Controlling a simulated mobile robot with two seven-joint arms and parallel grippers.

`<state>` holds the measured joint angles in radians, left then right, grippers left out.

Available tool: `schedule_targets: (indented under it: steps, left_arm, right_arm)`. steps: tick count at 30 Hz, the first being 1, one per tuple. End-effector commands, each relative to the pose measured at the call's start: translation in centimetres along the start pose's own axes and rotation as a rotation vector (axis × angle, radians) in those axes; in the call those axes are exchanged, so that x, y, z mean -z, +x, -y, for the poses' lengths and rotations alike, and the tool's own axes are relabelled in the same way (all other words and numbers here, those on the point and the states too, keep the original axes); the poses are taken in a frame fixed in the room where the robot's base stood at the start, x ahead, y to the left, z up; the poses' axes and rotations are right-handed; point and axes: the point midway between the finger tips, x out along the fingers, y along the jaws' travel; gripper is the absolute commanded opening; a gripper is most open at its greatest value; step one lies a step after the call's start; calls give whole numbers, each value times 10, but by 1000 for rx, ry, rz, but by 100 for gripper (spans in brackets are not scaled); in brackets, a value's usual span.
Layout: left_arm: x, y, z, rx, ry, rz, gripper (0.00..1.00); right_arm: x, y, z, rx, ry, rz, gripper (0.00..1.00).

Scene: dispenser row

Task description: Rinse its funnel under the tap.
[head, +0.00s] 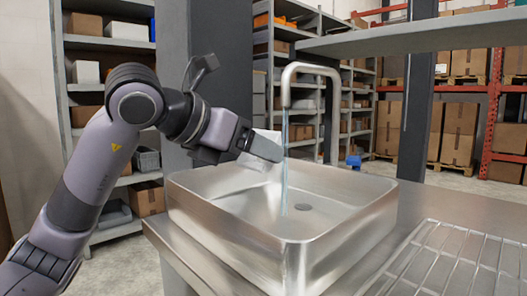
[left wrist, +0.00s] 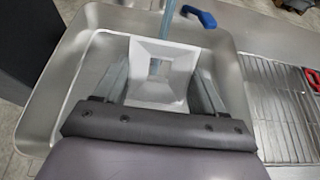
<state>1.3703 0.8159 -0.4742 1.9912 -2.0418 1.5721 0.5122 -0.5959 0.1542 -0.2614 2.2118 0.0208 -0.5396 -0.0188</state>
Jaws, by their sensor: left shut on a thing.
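The white funnel (left wrist: 163,72) is square and tapered, with a square hole in its middle. My left gripper (left wrist: 162,88) is shut on it, one finger on each side. In the head view the left gripper (head: 262,146) is over the left part of the steel sink (head: 255,235), and the funnel (head: 262,136) is mostly hidden behind it. The curved tap (head: 312,70) is running. Its thin water stream (head: 285,160) falls into the sink just right of the gripper. In the wrist view the stream (left wrist: 167,22) meets the funnel's far edge. My right gripper is not in view.
A wire drying rack (head: 455,262) lies on the counter right of the sink. A blue object (head: 353,161) stands behind the sink; its blue handle (left wrist: 198,17) shows in the wrist view. A shelf (head: 420,38) hangs above. Something red (left wrist: 312,78) is at the rack.

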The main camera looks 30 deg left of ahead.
Motion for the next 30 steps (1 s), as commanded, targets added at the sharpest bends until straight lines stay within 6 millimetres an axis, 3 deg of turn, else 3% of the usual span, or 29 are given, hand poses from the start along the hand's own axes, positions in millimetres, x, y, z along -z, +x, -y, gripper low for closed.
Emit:
schedule_targets:
  steps: [12, 24, 30]
  left_arm:
    - [11, -40, 0, -2, 1, 2, 38]
    - [13, -45, 0, 0, 1, 0, 38]
    - [-3, -52, 0, 0, 1, 0, 38]
  right_arm:
    - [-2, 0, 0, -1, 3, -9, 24]
    - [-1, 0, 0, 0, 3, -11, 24]
    - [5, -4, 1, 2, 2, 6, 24]
